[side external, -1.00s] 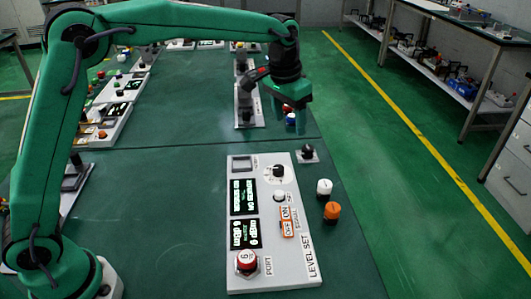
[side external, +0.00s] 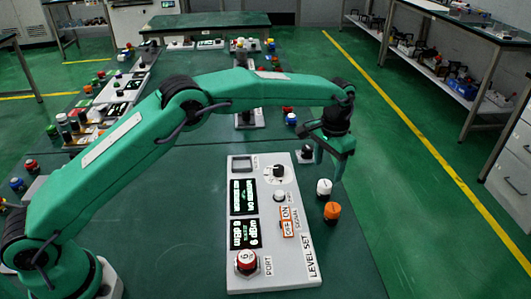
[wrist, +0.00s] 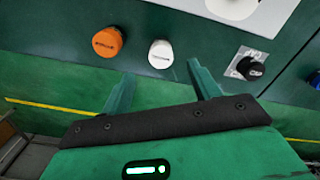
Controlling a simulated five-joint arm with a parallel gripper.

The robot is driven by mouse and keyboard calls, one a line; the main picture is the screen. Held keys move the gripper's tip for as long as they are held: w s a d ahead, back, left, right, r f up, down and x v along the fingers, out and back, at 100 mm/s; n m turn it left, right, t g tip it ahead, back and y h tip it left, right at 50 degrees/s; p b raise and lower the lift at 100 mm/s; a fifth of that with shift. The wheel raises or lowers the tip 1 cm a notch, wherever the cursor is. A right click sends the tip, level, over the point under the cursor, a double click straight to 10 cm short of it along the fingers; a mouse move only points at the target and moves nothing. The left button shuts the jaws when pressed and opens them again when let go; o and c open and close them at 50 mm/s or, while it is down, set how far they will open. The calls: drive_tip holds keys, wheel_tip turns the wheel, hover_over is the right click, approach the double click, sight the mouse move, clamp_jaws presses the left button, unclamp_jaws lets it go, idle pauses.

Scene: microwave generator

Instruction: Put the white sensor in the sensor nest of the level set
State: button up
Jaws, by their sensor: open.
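The white sensor (side external: 324,187), a short round cap, stands on the green table just right of the level set panel (side external: 316,240). It also shows in the wrist view (wrist: 161,54), near the gap between the fingertips. My gripper (side external: 328,168) is open and empty, pointing down above and slightly behind the sensor, apart from it. In the wrist view my two fingers (wrist: 160,70) are spread wide.
An orange cap (side external: 332,210) stands close in front of the white sensor. A black knob on a small plate (side external: 307,153) is behind and to the left. The panel carries a dial, screens, a switch and a red-and-white cap (side external: 246,261). The table's right edge is near.

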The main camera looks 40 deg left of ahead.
sight(325, 183)
drive_tip(key=shift+w+f, duration=0.1)
drive_tip(key=shift+f, duration=3.8)
drive_tip(key=c, duration=1.2)
drive_tip(key=shift+r, duration=0.15)
drive_tip(key=shift+r, duration=0.5)
wheel_tip(325, 183, up, 3)
drive_tip(key=s+d+r, duration=0.2)
drive_tip(key=s, duration=0.1)
drive_tip(key=s+d+r, duration=0.2)
drive_tip(key=s, duration=0.1)
drive_tip(key=s+d+r, duration=0.2)
drive_tip(key=s+d, duration=0.1)
drive_tip(key=shift+d+r, duration=0.1)
drive_tip(key=shift+r, duration=0.3)
